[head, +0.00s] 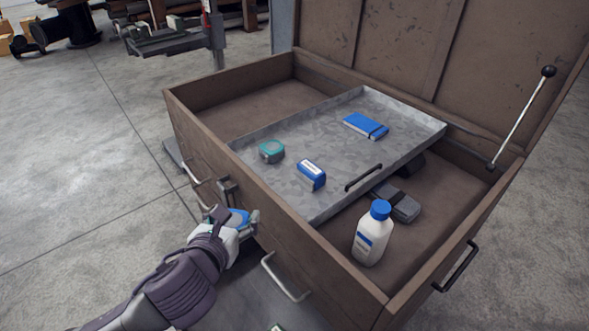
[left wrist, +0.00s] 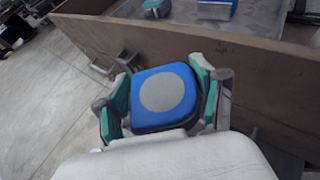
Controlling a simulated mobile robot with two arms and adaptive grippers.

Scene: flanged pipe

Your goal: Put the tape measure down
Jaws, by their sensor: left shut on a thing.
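My left gripper (head: 234,217) is shut on a blue tape measure with a grey round face. In the left wrist view the tape measure (left wrist: 163,97) sits between the two green-padded fingers. In the head view the gripper is outside the near wall of the brown chest (head: 345,268), beside its latch. In the head view the tape measure is partly hidden by the fingers. My right gripper is not in view.
The open chest holds a grey metal tray (head: 330,205) bearing a teal round-cornered object (head: 271,151), a blue and white box (head: 311,175) and a blue notebook (head: 365,126). A white bottle (head: 372,234) stands in the chest. The chest's left part is empty.

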